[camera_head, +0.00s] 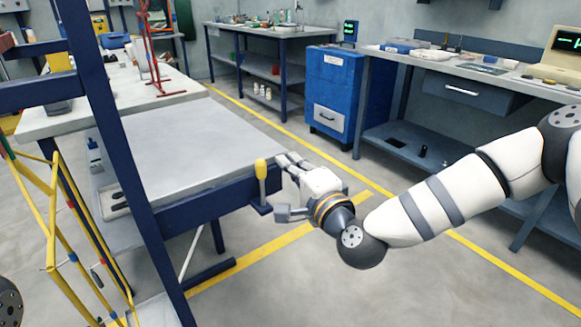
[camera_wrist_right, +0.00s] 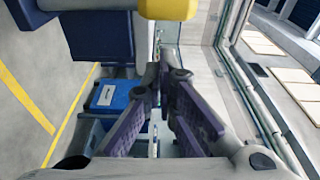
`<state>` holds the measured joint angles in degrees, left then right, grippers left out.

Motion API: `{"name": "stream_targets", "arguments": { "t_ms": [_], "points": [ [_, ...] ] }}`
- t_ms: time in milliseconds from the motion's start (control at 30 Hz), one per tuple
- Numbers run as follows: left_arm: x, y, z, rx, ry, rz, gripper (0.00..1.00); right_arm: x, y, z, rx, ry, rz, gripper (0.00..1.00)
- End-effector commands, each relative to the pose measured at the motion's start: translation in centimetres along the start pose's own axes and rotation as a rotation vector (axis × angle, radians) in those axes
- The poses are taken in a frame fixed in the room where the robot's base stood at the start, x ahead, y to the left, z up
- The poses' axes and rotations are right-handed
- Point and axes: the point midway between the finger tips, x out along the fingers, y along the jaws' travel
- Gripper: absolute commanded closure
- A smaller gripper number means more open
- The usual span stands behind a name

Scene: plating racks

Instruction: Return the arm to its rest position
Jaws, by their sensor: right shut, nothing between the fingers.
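My right arm (camera_head: 435,210) reaches in from the right, over the open floor. Its gripper (camera_head: 281,187) is beside the front corner of the grey-topped workbench, close to a yellow handle (camera_head: 261,180) on the blue frame. In the right wrist view the purple-grey fingers (camera_wrist_right: 166,80) converge with nothing held between them, and the yellow handle (camera_wrist_right: 168,8) shows at the top edge. I cannot tell whether the gripper touches the handle. My left gripper is not in view.
The grey workbench (camera_head: 180,145) and a dark blue post (camera_head: 120,170) stand at the left, by a yellow rack frame (camera_head: 52,215). A blue cabinet (camera_head: 335,88) and another bench (camera_head: 470,70) stand behind my arm. Floor with yellow lines is clear in the foreground.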

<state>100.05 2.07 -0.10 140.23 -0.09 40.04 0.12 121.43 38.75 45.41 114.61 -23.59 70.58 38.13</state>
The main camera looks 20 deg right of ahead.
Motion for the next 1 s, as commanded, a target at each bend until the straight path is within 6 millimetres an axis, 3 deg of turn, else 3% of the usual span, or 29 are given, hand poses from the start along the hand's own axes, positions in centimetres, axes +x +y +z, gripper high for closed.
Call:
{"name": "stream_targets", "arguments": {
  "t_ms": [67,200,400,633,700,767,867,900,967,1000],
  "points": [
    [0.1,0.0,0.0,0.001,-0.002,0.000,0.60,0.3,0.1,-0.2,-0.001,0.002,0.001,1.00],
    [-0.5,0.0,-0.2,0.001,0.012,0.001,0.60,-4.2,-0.1,-0.3,0.002,0.002,0.002,1.00],
    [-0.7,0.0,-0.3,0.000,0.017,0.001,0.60,-8.5,0.0,-0.3,0.001,0.004,0.002,1.00],
    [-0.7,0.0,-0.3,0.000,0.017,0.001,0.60,-9.8,0.1,-0.3,-0.001,0.004,0.003,1.00],
    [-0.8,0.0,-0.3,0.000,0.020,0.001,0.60,-10.0,0.8,0.3,-0.016,-0.015,0.030,1.00],
    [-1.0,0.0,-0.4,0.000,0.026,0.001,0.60,-10.8,3.0,1.8,-0.057,-0.066,0.104,1.00],
    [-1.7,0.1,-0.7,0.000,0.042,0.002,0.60,-14.5,9.4,5.7,-0.187,-0.226,0.321,1.00],
    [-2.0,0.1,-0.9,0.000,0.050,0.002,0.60,-16.9,12.4,7.2,-0.251,-0.308,0.424,1.00],
    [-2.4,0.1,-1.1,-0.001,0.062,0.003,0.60,-21.0,16.5,8.7,-0.348,-0.434,0.575,1.00],
    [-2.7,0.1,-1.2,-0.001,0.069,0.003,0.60,-24.1,18.9,9.4,-0.413,-0.520,0.673,1.00]
  ]
}}
